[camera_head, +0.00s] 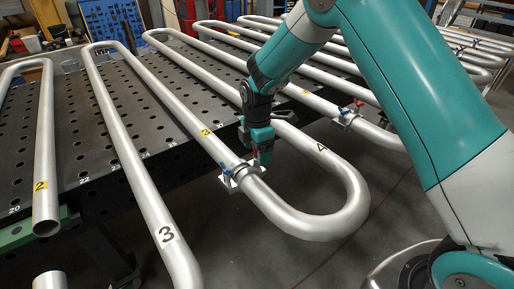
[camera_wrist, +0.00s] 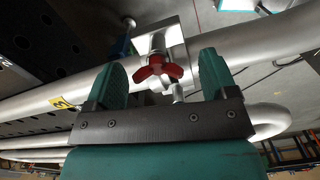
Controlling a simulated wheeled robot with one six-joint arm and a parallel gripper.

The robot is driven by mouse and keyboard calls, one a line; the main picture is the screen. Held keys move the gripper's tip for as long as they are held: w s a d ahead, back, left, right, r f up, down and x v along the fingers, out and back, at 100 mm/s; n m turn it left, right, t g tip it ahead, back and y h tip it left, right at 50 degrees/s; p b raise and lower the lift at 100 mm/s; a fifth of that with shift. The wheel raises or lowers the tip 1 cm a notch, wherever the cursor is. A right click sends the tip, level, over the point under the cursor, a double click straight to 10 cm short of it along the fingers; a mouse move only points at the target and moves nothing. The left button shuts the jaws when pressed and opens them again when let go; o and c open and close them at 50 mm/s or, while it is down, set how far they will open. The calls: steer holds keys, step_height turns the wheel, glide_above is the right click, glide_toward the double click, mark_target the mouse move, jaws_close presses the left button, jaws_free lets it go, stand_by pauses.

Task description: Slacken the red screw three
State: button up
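A red wing screw (camera_wrist: 157,68) sits on a bright metal clamp plate (camera_wrist: 160,40) around a silver pipe in the wrist view. My gripper (camera_wrist: 161,76) is open, with one finger on each side of the red screw in the picture. I cannot tell how much depth separates the fingertips from it. In the head view my gripper (camera_head: 258,150) points down at the pipe joint, over the clamp (camera_head: 241,180). A yellow tag (camera_head: 205,132), seemingly marked 3, lies on the pipe just before this clamp. The gripper largely hides the red screw there.
A blue screw (camera_head: 225,168) stands on the same clamp's left side. Another clamp with a red screw (camera_head: 358,103) and blue screw (camera_head: 343,111) is farther right. Long pipe coils (camera_head: 150,80) run over a perforated dark table (camera_head: 80,110). A pipe bend (camera_head: 345,215) curves below my arm.

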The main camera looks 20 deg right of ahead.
steer(key=shift+w+r, duration=0.1)
steer(key=shift+r, duration=0.5)
step_height(320, 180, up, 16)
steer(key=b, duration=0.2)
steer(key=shift+r, duration=0.2)
steer(key=s+a+m+y, duration=0.2)
steer(key=s+m, duration=0.4)
steer(key=s, duration=0.9)
steer(key=s+a+m+y, duration=0.2)
steer(key=s+m, duration=0.4)
steer(key=s, duration=1)
steer(key=shift+a+r+m, duration=0.25)
steer(key=shift+r+m, duration=0.05)
steer(key=shift+m, duration=0.1)
